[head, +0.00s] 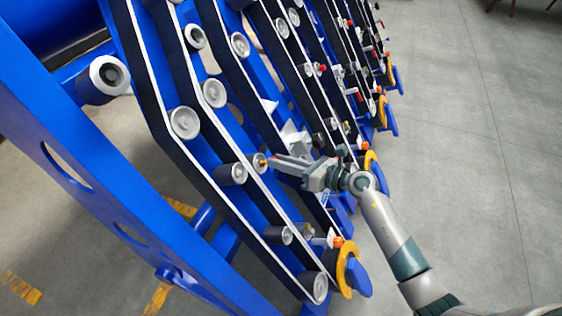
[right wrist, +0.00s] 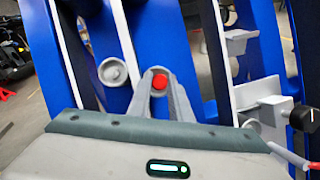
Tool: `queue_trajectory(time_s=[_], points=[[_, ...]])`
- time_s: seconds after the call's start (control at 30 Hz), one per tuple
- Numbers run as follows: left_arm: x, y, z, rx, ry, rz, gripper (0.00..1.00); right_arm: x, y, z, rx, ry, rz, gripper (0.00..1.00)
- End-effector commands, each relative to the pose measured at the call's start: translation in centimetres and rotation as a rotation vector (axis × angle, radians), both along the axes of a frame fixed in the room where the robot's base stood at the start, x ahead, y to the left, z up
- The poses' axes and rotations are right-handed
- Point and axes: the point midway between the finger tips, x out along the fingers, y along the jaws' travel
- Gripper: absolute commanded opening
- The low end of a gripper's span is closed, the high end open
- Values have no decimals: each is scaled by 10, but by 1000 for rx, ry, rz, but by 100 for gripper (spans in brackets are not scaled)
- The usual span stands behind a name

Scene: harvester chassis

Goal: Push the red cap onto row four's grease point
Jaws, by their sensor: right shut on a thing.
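My right gripper (head: 273,161) reaches in from the right in the head view, in among the belt rows of the blue chassis. In the right wrist view its two grey fingers (right wrist: 160,77) are shut on the red cap (right wrist: 159,82), whose round face shows between the tips. In the head view the tips are close to a pale roller with a small orange-yellow centre (head: 260,163). The cap is too small there to make out clearly. I cannot tell which grease point belongs to row four, or whether the cap touches one. My left gripper is not in view.
Blue frame beams (head: 95,185) and black belts with white edges (head: 182,160) run diagonally, with rollers (head: 185,122) between them. Orange-yellow rings (head: 347,268) stick out at the row ends. In the right wrist view a grey bracket (right wrist: 262,93) stands to the right. Open concrete floor (head: 460,130) lies right.

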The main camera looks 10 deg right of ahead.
Motion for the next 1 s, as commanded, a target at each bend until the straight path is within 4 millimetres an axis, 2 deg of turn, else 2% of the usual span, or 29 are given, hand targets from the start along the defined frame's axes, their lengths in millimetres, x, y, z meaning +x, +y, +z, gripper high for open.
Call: queue_trajectory(time_s=[1.0], points=[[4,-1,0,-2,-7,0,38,3,5,-4,1,-1,1,0]])
